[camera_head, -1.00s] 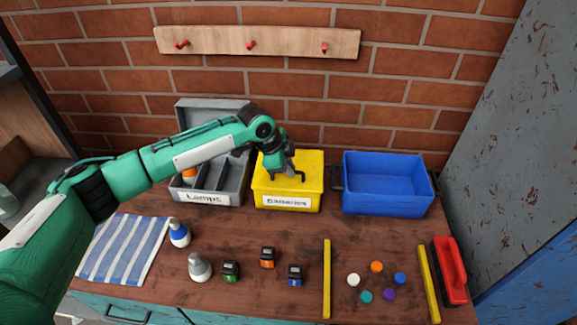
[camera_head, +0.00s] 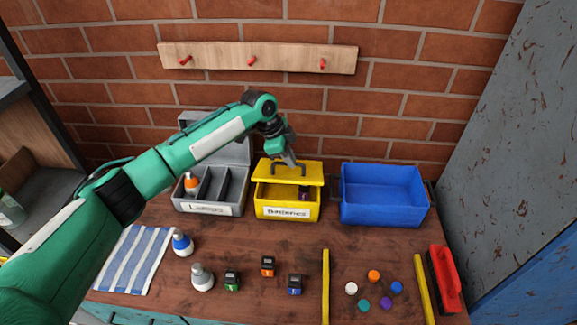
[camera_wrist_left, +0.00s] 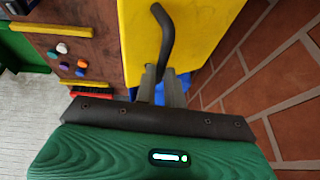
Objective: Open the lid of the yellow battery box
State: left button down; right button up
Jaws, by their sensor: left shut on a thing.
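The yellow battery box (camera_head: 287,211) stands at the back middle of the table, its front label facing me. Its yellow lid (camera_head: 265,176) is tilted up at the front, and the inside shows below it with a dark item at the right. My left gripper (camera_head: 291,162) is at the lid's dark handle (camera_head: 301,170) and shut on it. In the left wrist view the gripper's fingers (camera_wrist_left: 160,82) meet the lower end of the curved handle (camera_wrist_left: 166,38) on the yellow lid. My right gripper is not in view.
The open grey lamps box (camera_head: 208,209) stands left of the battery box, close beside it. A blue bin (camera_head: 382,195) stands to its right. A brick wall (camera_head: 400,120) rises behind.

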pick_arm(q)
jog(key=shift+w+a+r, duration=0.1)
jog(key=shift+w+r, duration=0.3)
jog(key=shift+w, duration=0.25)
jog(key=shift+w+r, duration=0.4)
jog(key=shift+w, duration=0.2)
jog(key=shift+w+r, duration=0.1)
jog(key=shift+w, duration=0.15)
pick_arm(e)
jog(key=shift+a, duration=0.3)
